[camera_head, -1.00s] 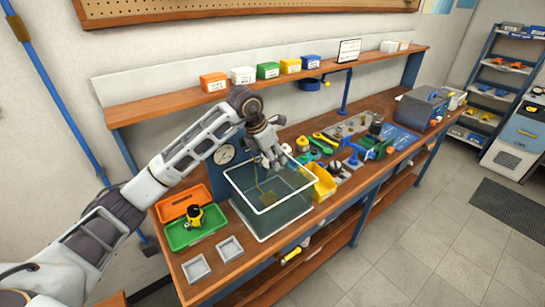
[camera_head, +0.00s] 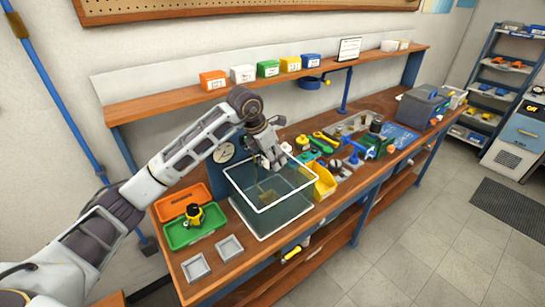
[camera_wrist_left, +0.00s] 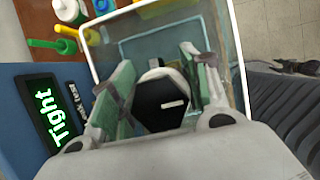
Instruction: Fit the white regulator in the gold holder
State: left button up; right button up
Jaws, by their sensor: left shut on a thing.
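My left gripper (camera_head: 270,160) is over the back part of the clear tank (camera_head: 262,222), fingers pointing down. In the left wrist view its fingers (camera_wrist_left: 158,75) are shut on the white regulator (camera_wrist_left: 150,75), which shows a white rim and a dark, many-sided face. In the head view the regulator is too small to make out clearly. A dull gold shape (camera_head: 268,196), perhaps the gold holder, shows blurred through the tank. I cannot tell whether the regulator touches anything there. My right gripper is not in view.
The tank's white rim stands around the gripper. A gauge panel (camera_head: 224,153) is behind it; its display reads "Tight" in the wrist view (camera_wrist_left: 48,110). A yellow bin (camera_head: 322,183) adjoins the tank's right. A green tray (camera_head: 183,236) and grey trays are left. Tools crowd the right.

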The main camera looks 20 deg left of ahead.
aim_at(272, 170)
pick_arm(q)
jog(key=shift+f+b, duration=0.4)
jog(key=shift+f, duration=0.05)
dwell(0.8)
jog(key=shift+f+b, duration=2.2)
jog(key=shift+f, duration=0.3)
dwell(4.2)
